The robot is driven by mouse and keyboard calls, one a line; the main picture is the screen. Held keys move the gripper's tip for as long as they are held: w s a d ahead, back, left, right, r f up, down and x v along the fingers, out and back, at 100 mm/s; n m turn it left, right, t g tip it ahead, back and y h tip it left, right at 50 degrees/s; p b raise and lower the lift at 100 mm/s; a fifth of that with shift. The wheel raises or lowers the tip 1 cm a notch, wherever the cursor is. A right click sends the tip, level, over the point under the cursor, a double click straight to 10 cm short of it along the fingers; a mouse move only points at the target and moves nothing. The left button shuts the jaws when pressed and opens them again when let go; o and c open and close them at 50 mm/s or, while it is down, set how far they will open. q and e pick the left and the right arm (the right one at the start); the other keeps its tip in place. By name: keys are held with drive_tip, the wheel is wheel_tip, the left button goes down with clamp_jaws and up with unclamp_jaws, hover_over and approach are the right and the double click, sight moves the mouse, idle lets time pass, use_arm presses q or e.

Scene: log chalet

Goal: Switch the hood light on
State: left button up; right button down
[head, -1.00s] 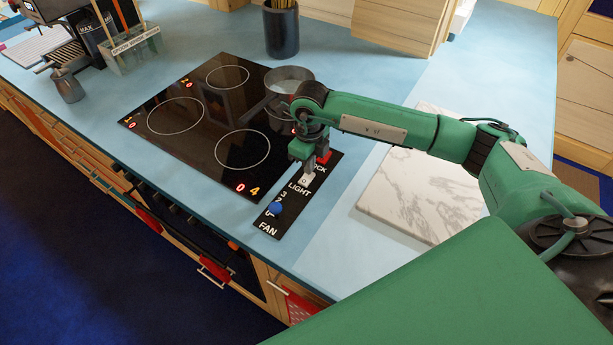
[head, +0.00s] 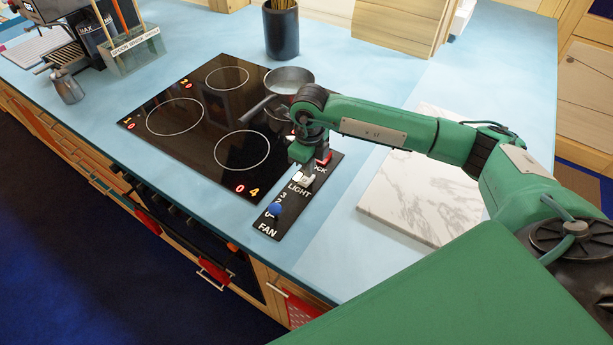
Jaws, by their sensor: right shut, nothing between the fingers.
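The black control panel (head: 290,213) lies flat on the counter beside the hob, with the labels LIGHT, FAN and a partly hidden one ending in OCK. The white light switch (head: 305,179) sits just above the word LIGHT and looks tilted. My right gripper (head: 303,167) is shut and empty, right over the switch's far end. Its fingertips are mostly hidden by the wrist, so I cannot tell whether they touch the switch. The hood and its lamp are out of view. My left gripper is not in view.
A blue fan knob (head: 275,210) is at the panel's near end, and a red switch (head: 325,158) is close behind my gripper. A pan (head: 291,80) stands on the hob (head: 205,135). A marble board (head: 420,190) lies to the right.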

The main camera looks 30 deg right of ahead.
wheel_tip(320, 180, up, 7)
drive_tip(key=p, duration=0.2)
drive_tip(key=shift+p, duration=0.35)
drive_tip(key=shift+f, duration=0.15)
idle(0.4)
